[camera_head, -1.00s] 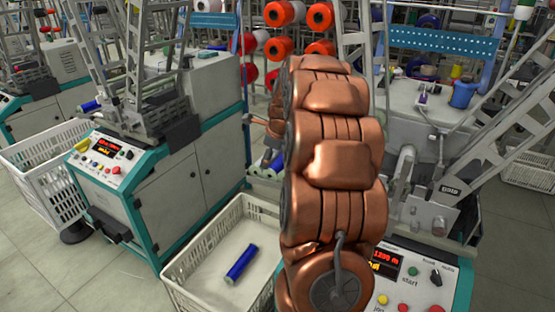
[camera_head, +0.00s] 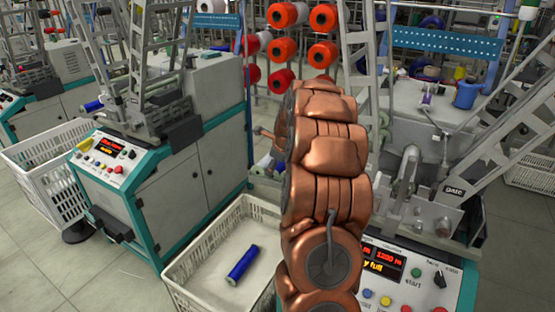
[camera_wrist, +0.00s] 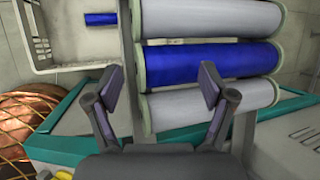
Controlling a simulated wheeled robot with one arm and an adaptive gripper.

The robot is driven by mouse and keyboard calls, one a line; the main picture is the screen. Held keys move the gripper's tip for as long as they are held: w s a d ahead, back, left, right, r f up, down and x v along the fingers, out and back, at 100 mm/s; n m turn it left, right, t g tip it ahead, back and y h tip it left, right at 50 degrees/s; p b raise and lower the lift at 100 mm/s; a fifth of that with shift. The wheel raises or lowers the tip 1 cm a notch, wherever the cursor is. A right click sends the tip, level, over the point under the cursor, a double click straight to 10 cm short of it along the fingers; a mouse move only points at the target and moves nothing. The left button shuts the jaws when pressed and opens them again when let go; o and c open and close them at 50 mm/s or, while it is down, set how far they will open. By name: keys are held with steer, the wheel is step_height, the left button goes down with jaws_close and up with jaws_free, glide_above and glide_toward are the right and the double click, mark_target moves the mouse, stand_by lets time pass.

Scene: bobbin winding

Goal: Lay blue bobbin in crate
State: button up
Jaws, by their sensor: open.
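A blue bobbin (camera_wrist: 235,60) with pale end flanges lies between two grey bobbins in the wrist view. My gripper (camera_wrist: 160,88) is open and empty in front of this row, its fingers spread towards the blue bobbin and the lower grey one. I cannot tell whether it touches them. In the head view my arm hides most of the gripper and the row. The white crate (camera_head: 178,288) stands on the floor left of my arm. Another blue bobbin (camera_head: 243,263) lies in it. The crate's edge (camera_wrist: 70,66) and that bobbin (camera_wrist: 101,19) also show in the wrist view.
A winding machine (camera_head: 180,195) stands left of the crate, with a second white crate (camera_head: 72,205) beyond it. Another machine's panel (camera_head: 415,280) is close at right. Red and white spools (camera_head: 283,50) hang behind. Several machines crowd the back.

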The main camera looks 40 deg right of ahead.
steer(key=shift+w+f, duration=0.1)
steer(key=shift+f, duration=0.05)
steer(key=shift+c, duration=0.4)
jaws_close()
